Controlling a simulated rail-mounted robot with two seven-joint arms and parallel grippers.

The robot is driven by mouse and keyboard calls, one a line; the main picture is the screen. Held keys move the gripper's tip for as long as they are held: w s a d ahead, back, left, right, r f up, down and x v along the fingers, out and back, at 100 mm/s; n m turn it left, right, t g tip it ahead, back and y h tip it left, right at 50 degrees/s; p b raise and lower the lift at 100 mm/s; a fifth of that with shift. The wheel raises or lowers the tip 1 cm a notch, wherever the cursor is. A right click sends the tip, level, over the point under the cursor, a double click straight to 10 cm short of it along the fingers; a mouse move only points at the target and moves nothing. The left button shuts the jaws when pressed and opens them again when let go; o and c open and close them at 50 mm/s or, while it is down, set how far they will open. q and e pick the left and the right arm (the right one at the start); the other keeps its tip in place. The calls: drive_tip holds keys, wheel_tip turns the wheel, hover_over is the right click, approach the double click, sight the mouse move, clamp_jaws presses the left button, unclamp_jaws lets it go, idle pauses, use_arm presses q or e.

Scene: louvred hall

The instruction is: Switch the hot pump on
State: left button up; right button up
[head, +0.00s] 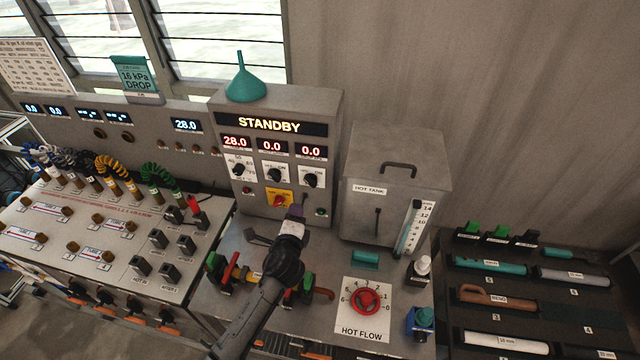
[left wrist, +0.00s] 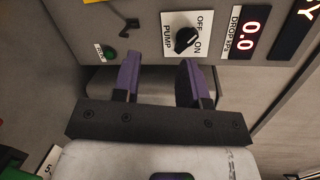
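The pump switch (head: 311,180) is the right-hand black knob on the grey control cabinet, under the right red display. In the left wrist view the pump switch (left wrist: 186,39) sits on a white plate marked PUMP, OFF and ON. Its exact pointing is hard to tell. My left gripper (head: 297,208) is in front of the cabinet, below the switch. In the left wrist view my left gripper (left wrist: 160,78) has its two purple fingers apart, with nothing between them. The switch lies just beyond the fingertips, apart from them. My right gripper is not in view.
The STANDBY display (head: 269,125) is lit above readings of 28.0, 0.0 and 0.0. A green button (left wrist: 109,53) and a yellow plate with a red switch (head: 279,200) are close by. The hot tank (head: 395,185) and red hot-flow valve (head: 365,301) stand right.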

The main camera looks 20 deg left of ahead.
sight(309, 184)
use_arm(q)
drive_tip(key=w+m+b, duration=0.2)
drive_tip(key=w, duration=0.1)
drive_tip(key=w+r+m+t+h+b, duration=0.1)
drive_tip(key=w+m+b, duration=0.1)
drive_tip(key=w, duration=0.1)
drive_tip(key=w+d+r+m+t+h+b, duration=0.1)
drive_tip(key=w+m, duration=0.2)
drive_tip(key=shift+w+r+b, duration=0.15)
drive_tip(key=shift+w+b, duration=0.2)
drive_tip(key=shift+b, duration=0.05)
drive_tip(key=shift+w, duration=0.4)
